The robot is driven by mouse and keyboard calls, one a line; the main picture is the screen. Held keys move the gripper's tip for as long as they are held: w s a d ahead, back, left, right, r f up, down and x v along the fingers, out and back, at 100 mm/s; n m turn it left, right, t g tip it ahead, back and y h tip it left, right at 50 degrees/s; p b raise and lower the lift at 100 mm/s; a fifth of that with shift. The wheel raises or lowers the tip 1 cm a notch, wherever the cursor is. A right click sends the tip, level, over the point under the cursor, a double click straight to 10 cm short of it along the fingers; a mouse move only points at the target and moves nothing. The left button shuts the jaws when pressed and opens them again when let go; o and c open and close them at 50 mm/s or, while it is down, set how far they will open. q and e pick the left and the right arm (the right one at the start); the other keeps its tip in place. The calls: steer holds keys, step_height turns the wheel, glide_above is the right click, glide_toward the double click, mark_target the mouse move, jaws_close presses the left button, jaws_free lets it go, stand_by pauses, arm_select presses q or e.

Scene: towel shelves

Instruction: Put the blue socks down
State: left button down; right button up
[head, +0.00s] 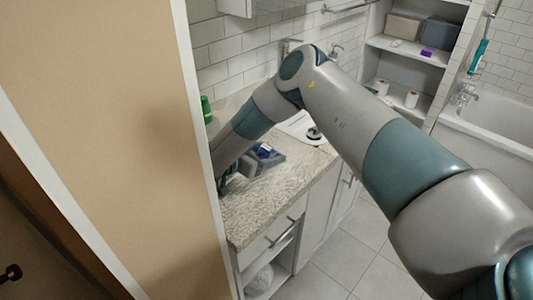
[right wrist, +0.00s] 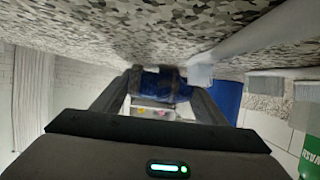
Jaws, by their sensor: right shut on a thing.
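The blue socks (right wrist: 165,86) are a dark blue bundle between the fingers of my right gripper (right wrist: 160,80) in the right wrist view. That gripper is shut on them. The speckled countertop (head: 270,198) lies very close to the fingers; I cannot tell whether the socks touch it. In the head view a small blue patch (head: 264,149) shows by the grey gripper on the counter, and my forearm and the wall edge hide part of the area. My left gripper is in neither view.
A green bottle (head: 206,110) stands at the counter's back left. A white sink (head: 301,127) is behind my arm. A beige wall panel (head: 130,120) closes off the left. Shelves (head: 405,47) with boxes and a bathtub (head: 490,130) are at the right. The front of the counter is clear.

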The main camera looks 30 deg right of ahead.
mark_target(269, 148)
steer(key=shift+r, duration=0.1)
steer(key=shift+r, duration=0.45)
steer(key=r, duration=0.1)
steer(key=r+b, duration=0.1)
steer(key=r, duration=0.1)
steer(key=shift+s+d+r, duration=0.15)
steer(key=shift+s+d, duration=0.05)
steer(key=shift+d, duration=0.1)
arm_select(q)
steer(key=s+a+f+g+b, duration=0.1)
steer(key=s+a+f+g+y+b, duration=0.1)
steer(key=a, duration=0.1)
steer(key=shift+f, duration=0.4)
arm_select(e)
steer(key=s+d+r, duration=0.6)
steer(key=s+d, duration=0.1)
steer(key=s, duration=0.1)
steer(key=shift+r, duration=0.3)
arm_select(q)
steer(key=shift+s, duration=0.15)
arm_select(e)
steer(key=shift+s+d, duration=0.1)
steer(key=shift+s, duration=0.05)
